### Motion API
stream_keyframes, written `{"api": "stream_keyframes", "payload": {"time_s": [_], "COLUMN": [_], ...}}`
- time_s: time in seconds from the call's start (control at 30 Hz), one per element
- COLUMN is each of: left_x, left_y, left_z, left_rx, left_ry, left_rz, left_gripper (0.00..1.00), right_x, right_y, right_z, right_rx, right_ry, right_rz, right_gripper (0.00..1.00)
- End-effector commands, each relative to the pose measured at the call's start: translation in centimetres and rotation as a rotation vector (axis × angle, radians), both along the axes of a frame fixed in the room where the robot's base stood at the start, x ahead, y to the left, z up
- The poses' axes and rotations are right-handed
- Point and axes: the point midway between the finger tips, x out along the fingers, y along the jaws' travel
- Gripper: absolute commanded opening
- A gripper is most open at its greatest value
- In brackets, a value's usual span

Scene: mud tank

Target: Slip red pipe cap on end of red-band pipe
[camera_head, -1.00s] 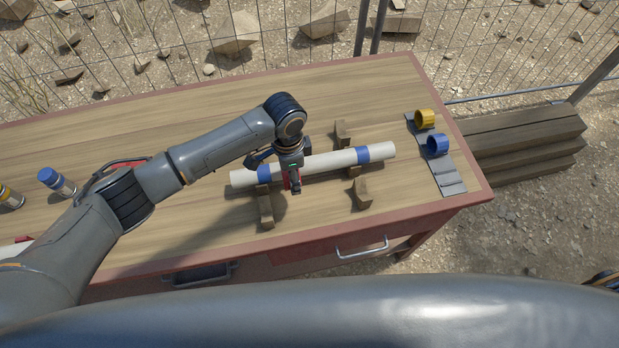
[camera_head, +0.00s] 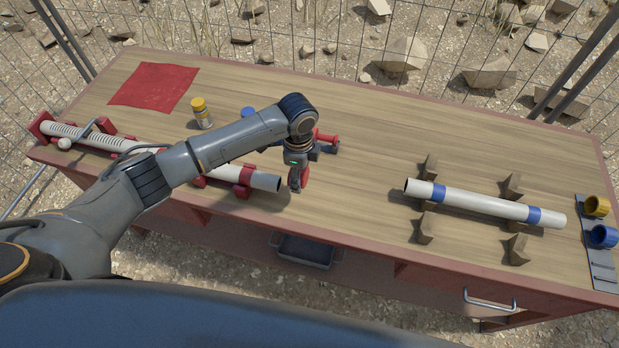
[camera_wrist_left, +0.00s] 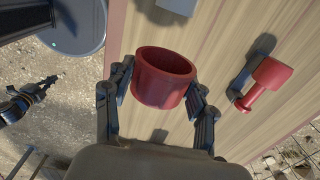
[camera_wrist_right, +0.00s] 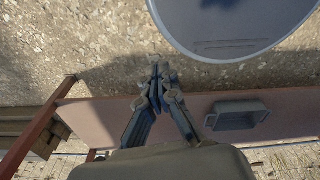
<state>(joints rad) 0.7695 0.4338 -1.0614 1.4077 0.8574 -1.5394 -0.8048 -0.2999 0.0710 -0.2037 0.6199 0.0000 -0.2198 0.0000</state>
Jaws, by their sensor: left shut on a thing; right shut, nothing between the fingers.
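My left gripper (camera_wrist_left: 160,88) is shut on the red pipe cap (camera_wrist_left: 164,78), a short hollow ring with its open mouth showing in the left wrist view. In the head view the cap (camera_head: 304,178) is partly hidden by the left gripper (camera_head: 296,180), just right of the red-band pipe's open dark end and apart from it. The white red-band pipe (camera_head: 215,168) lies along the table's front left with red around it near that end; my left arm hides its middle. My right gripper (camera_wrist_right: 156,78) is shut and empty beyond the table's front edge.
A white pipe with blue bands (camera_head: 485,203) rests on wooden blocks at the right. Blue and yellow caps (camera_head: 597,206) stand on a grey strip at the far right. A red-handled thing (camera_head: 325,138) and a yellow-topped bottle (camera_head: 202,114) stand behind the arm. The table middle is clear.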

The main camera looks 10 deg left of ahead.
Motion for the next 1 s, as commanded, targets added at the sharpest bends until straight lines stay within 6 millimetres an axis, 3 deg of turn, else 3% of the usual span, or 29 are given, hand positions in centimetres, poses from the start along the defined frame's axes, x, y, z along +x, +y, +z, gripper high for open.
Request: {"api": "stream_keyframes", "payload": {"time_s": [0.37,0.83,1.0], "left_x": [0.1,0.1,0.2], "left_y": [0.6,1.2,1.7], "left_z": [-1.2,-5.5,-6.4], "left_rx": [0.001,0.002,0.001], "left_ry": [-0.001,-0.002,-0.001], "left_rz": [-0.006,-0.006,-0.004], "left_gripper": [0.36,0.36,0.36], "right_x": [0.1,0.1,0.0], "right_y": [-1.0,-1.3,-0.8], "right_z": [-1.2,-5.8,-5.9], "right_rx": [-0.012,-0.015,-0.009], "right_ry": [-0.001,0.0,0.0], "right_rz": [-0.003,-0.001,-0.001], "right_gripper": [0.0,0.0,0.0]}}
